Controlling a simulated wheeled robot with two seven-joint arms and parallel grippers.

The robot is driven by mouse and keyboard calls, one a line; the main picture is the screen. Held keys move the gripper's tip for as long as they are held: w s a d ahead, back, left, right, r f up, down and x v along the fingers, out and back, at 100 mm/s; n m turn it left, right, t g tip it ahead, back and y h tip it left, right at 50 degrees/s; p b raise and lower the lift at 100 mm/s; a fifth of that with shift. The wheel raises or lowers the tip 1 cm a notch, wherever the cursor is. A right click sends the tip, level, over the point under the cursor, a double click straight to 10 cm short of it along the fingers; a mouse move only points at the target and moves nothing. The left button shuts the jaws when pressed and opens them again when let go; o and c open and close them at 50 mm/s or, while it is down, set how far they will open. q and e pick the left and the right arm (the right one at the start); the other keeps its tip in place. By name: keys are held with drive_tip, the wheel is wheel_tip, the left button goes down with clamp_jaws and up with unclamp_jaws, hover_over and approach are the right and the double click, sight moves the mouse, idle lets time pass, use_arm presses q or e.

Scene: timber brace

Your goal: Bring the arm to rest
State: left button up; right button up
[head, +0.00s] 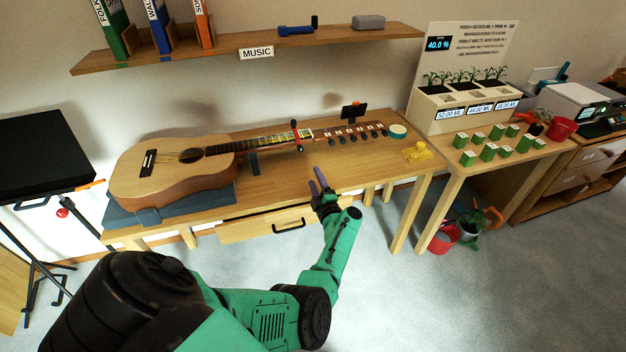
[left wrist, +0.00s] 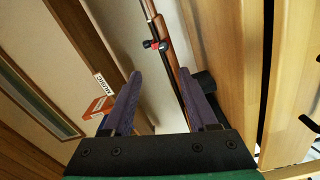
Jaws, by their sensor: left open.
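My left arm (head: 337,250) is green with black joints and reaches out from the bottom of the head view toward the front edge of the wooden table (head: 335,178). My left gripper (head: 318,182) has purple fingers and is at that front edge, in front of the guitar neck. In the left wrist view the two fingers (left wrist: 160,76) stand apart with nothing between their tips. My right gripper is not in view.
A guitar (head: 160,178) lies on a blue support, its neck (head: 270,142) pointing right. A drawer (head: 262,228) is below. Open floor (head: 385,300) lies in front.

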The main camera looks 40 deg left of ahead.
use_arm(q)
drive_tip(key=s+d+f+m+h, duration=0.35)
drive_tip(key=f+m, duration=0.25)
drive_tip(key=f, duration=0.2)
drive_tip(key=s+d+f+m+t+h, duration=0.1)
drive_tip(key=s+d+f+m+h, duration=0.25)
drive_tip(key=f+m+h, duration=0.35)
drive_tip(key=s+d+f+m+h, duration=0.25)
drive_tip(key=d+f+m, duration=0.2)
drive_tip(key=f, duration=0.45)
drive_tip(key=s+f+m+g, duration=0.3)
drive_tip(key=s+f, duration=0.2)
drive_tip(key=s, duration=0.7)
drive_tip(key=s+d+f+m+g+h, duration=0.1)
drive_tip(key=s+f+m+g, duration=0.3)
drive_tip(key=s, duration=0.8)
drive_tip(key=s+f+m+g+h, duration=0.1)
drive_tip(key=s+f+m+g, duration=0.2)
drive_tip(key=s, duration=0.8)
wheel_tip(320, 180, down, 3)
drive_tip(key=shift+s+d+r+m, duration=0.1)
drive_tip(key=shift+s+d+m, duration=0.3)
drive_tip(key=shift+m, duration=0.05)
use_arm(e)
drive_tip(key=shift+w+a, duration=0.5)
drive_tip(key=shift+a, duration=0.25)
